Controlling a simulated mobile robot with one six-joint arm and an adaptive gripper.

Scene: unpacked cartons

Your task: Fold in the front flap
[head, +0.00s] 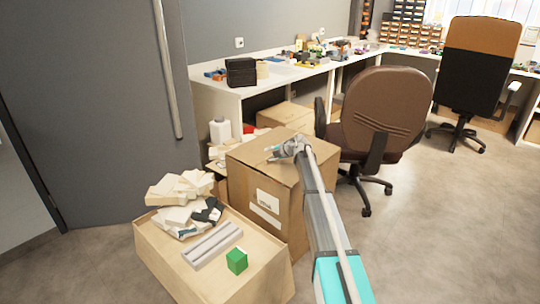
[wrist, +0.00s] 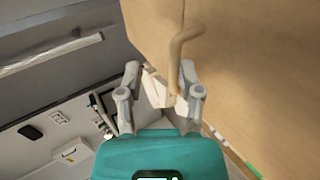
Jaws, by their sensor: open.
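A tall brown carton (head: 248,180) with white labels stands on the floor in the middle of the head view. Its top looks flat and mostly covered; I cannot pick out the front flap as a separate piece. My gripper (head: 276,153) is over the carton's top, and I cannot tell whether it touches it. In the wrist view my gripper (wrist: 160,75) has its two fingers spread, with nothing clearly held. Plain cardboard (wrist: 245,70) fills the right side there. A tan curved piece (wrist: 180,50) lies near the right finger.
A brown office chair (head: 385,110) stands close on the right. A white bench (head: 285,75) is behind. Floor at right is clear.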

